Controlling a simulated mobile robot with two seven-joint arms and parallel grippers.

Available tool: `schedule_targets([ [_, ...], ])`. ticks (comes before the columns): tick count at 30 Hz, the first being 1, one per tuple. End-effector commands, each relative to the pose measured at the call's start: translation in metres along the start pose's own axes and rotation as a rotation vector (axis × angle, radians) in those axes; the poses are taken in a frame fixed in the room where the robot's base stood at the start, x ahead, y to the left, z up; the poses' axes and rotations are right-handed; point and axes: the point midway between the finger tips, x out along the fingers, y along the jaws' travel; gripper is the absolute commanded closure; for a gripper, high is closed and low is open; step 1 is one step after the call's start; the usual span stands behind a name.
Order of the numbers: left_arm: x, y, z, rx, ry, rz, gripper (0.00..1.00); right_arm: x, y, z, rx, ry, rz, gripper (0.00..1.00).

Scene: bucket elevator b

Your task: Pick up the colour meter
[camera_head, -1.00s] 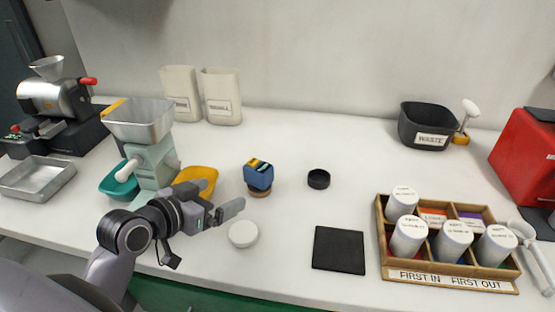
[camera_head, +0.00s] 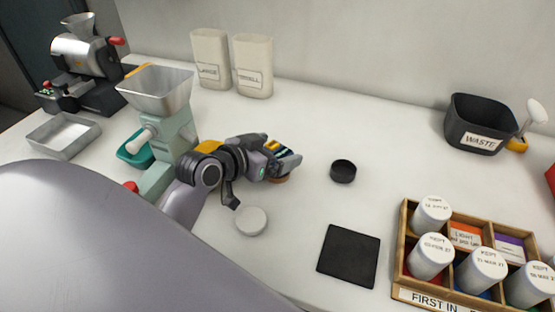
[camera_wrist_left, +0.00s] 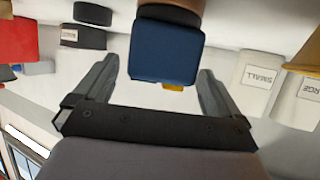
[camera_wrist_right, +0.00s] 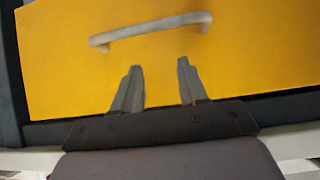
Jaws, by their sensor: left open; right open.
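The colour meter seems to be the small blue block with a striped top (camera_head: 288,158) on a round brown base. My left gripper (camera_head: 270,160) is at its left side in the head view and hides much of it. In the left wrist view the blue body (camera_wrist_left: 165,52) is between the open fingers of the left gripper (camera_wrist_left: 158,80), with gaps on both sides. I cannot tell how deep it sits between them. My right gripper (camera_wrist_right: 155,75) is open and empty, in front of a yellow panel; it is not in the head view.
A white round lid (camera_head: 251,220) and a black mat (camera_head: 349,255) lie nearer. A black round cap (camera_head: 343,171) is to the right. The mint grinder (camera_head: 165,125) stands left. The yellow panel has a grey handle (camera_wrist_right: 150,30).

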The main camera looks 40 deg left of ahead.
Motion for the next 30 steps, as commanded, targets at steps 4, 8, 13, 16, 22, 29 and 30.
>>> schedule_targets([
  [4,0.018,0.001,-0.002,-0.002,0.001,0.002,0.02,-0.002,0.0,-0.002,0.0,0.0,0.0,0.57],
  [8,0.026,0.001,-0.001,-0.001,0.001,0.001,0.02,-0.002,0.0,-0.003,0.0,0.0,0.0,0.57],
  [13,0.027,0.001,0.0,0.0,0.0,0.001,0.02,-0.002,0.0,-0.003,0.0,0.0,0.0,0.57],
  [16,0.027,0.001,0.0,0.0,0.0,0.001,0.05,-0.002,0.0,-0.003,0.0,0.0,0.0,0.57],
  [22,0.027,0.0,0.0,0.0,0.0,0.001,0.71,-0.002,0.0,-0.003,0.0,0.001,0.0,0.57],
  [29,0.026,0.0,-0.002,0.0,0.004,0.0,0.82,-0.001,0.0,-0.003,0.0,0.002,0.0,0.57],
  [30,0.026,0.0,-0.003,0.0,0.004,0.0,0.82,-0.001,0.0,-0.003,0.0,0.002,0.0,0.57],
])
